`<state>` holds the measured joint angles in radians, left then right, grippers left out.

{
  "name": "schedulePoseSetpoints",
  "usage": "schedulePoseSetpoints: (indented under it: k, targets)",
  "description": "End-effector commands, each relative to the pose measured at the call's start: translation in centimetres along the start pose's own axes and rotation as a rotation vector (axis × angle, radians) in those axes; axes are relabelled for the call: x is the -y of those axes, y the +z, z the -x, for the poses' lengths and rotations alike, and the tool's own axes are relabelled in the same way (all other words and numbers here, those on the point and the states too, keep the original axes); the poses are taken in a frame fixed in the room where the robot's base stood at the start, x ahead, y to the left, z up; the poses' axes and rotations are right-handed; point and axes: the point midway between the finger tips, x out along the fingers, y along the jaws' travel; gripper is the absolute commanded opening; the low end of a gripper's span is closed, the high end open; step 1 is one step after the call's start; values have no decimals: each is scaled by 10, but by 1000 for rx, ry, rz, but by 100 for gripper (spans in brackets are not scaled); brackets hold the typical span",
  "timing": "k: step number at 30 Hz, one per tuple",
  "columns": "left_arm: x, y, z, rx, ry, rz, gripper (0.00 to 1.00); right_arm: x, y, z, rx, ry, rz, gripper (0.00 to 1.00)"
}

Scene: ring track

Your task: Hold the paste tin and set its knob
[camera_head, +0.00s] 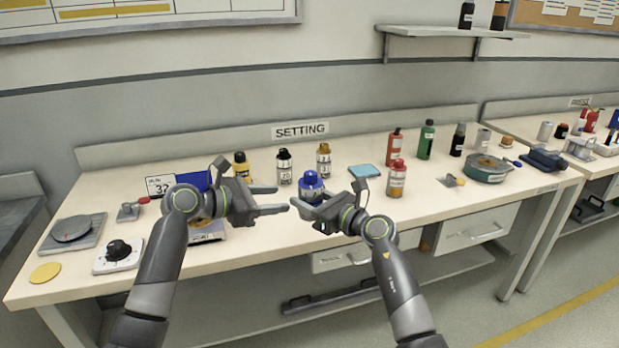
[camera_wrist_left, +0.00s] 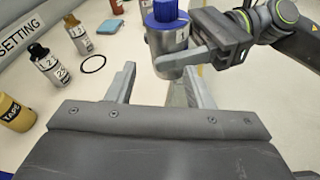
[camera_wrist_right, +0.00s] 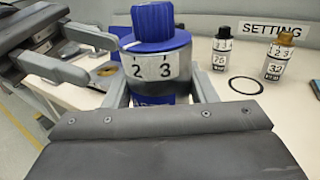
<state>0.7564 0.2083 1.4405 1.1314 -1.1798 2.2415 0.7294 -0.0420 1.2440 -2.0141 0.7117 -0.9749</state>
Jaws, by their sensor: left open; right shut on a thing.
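The paste tin is a grey tin with a blue lid and ribbed blue knob, (camera_head: 311,187) in front of my arms in the head view. In the right wrist view the tin (camera_wrist_right: 155,68) stands between my right fingers, with 2 and 3 on its white band. My right gripper (camera_head: 322,205) is shut on the tin's body. My left gripper (camera_head: 282,199) is open and empty, just left of the tin. In the left wrist view the tin (camera_wrist_left: 168,38) and its knob lie beyond the left fingertips, apart from them. The tin's lower part is partly hidden.
Numbered bottles (camera_head: 284,167) and a yellow tape bottle (camera_head: 241,165) stand behind. A display reading 32 (camera_head: 160,185), a dial box (camera_head: 118,255) and a scale (camera_head: 72,231) are left.

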Motion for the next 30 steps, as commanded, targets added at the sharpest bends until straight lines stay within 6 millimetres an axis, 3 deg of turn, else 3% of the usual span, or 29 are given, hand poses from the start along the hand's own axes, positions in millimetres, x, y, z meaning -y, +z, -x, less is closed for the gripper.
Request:
schedulePoseSetpoints:
  k: [6,12,30]
  targets:
    - [8,20,27,221,38,148,47,0,1,0,1,0,0,25]
    - [10,28,30,283,44,195,47,0,1,0,1,0,1,25]
    - [2,56,-66,282,43,194,47,0,1,0,1,0,0,25]
